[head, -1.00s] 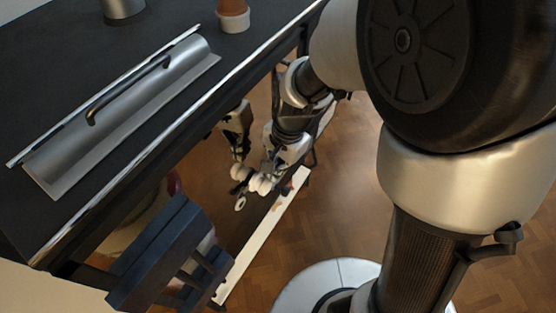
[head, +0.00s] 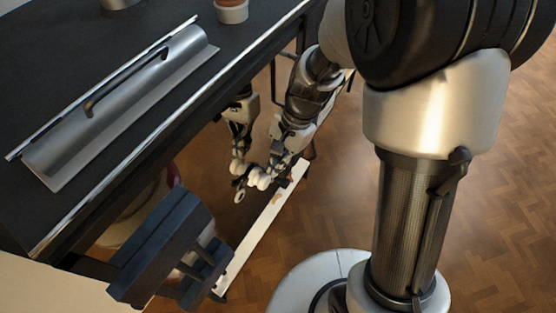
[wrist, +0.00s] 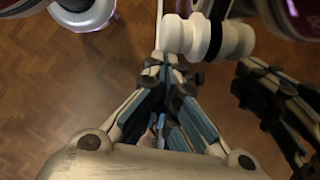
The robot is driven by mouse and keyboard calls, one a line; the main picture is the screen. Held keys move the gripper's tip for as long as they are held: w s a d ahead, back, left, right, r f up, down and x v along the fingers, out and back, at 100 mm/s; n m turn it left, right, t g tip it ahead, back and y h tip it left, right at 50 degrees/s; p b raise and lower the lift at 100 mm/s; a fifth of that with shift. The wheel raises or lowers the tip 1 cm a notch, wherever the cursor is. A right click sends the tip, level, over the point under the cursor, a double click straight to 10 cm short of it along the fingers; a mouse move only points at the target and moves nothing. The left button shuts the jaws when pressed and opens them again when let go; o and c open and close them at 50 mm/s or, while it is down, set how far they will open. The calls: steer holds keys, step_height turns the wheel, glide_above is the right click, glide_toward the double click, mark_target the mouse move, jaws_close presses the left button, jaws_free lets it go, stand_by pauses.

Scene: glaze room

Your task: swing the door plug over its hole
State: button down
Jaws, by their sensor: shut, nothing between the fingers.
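A white spool-shaped knob, which I take for the door plug (wrist: 172,36), shows in the wrist view at the top centre, with a like white shape, likely its mirror image, to its right. In the head view the plug (head: 262,181) shows as a small white shape below the dark top's edge. A small pale ring with a dark middle (head: 240,195) lies just left of it; I cannot tell whether it rims the hole. My gripper (wrist: 158,62) is shut and empty, its tips close by the plug; I cannot tell if they touch. A mirrored gripper shows at the right.
A dark top (head: 110,45) carries a curved metal piece with a black handle (head: 125,85) and a pot (head: 232,12). A dark blue slatted object (head: 165,250) stands at the lower left, beside a long white strip (head: 262,235). Open wooden floor (head: 500,210) lies right.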

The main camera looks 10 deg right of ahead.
mark_target(255, 183)
step_height(255, 183, down, 8)
steer(key=s+a+g+y+b, duration=0.1)
steer(key=s+g+y, duration=0.1)
steer(key=shift+s+a+r, duration=0.15)
steer(key=shift+a+r, duration=0.1)
steer(key=shift+a, duration=0.15)
steer(key=shift+r, duration=0.1)
steer(key=shift+r+p, duration=0.65)
steer(key=shift+r, duration=0.05)
